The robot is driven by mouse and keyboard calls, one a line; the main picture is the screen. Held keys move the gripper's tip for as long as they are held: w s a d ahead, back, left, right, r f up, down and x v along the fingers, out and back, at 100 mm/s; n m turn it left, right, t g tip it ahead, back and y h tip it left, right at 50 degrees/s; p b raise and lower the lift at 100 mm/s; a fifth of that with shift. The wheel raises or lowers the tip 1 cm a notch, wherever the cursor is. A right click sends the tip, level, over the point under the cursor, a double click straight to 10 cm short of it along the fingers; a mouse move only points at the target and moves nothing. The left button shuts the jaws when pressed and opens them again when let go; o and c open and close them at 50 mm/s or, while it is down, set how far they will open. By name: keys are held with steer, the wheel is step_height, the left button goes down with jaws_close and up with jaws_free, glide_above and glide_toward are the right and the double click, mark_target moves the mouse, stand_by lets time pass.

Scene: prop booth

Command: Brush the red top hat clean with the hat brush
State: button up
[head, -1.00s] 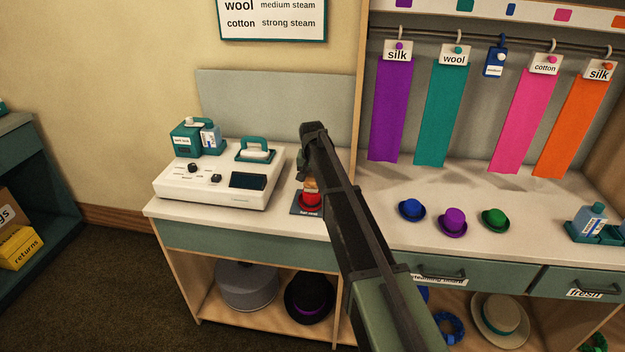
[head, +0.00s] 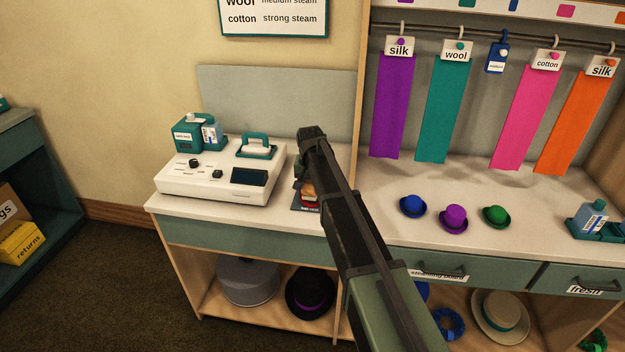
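The red top hat (head: 305,205) sits on a dark mat (head: 301,209) on the counter, right of the white steamer unit. Only a little red shows; the rest is covered. A tan wooden block, which looks like the hat brush (head: 308,192), is over the hat, below my gripper (head: 304,181). My gripper points down at the hat and appears shut on the brush. The fingers are mostly hidden behind my arm. Whether the bristles touch the hat is too small to tell.
The white steamer unit (head: 215,187) stands close on the left. Blue (head: 412,207), purple (head: 453,218) and green (head: 495,216) hats stand on the counter to the right. Ribbons hang from a rail (head: 470,37) behind them. A blue bottle (head: 593,216) stands at far right.

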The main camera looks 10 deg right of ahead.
steer(key=shift+r+p, duration=3)
steer(key=shift+p, duration=0.05)
step_height(320, 180, up, 3)
steer(key=p, duration=0.3)
steer(key=shift+r, duration=0.15)
steer(key=shift+f, duration=0.2)
steer(key=shift+f+b, duration=0.6)
steer(key=shift+b, duration=0.05)
steer(key=shift+f, duration=0.1)
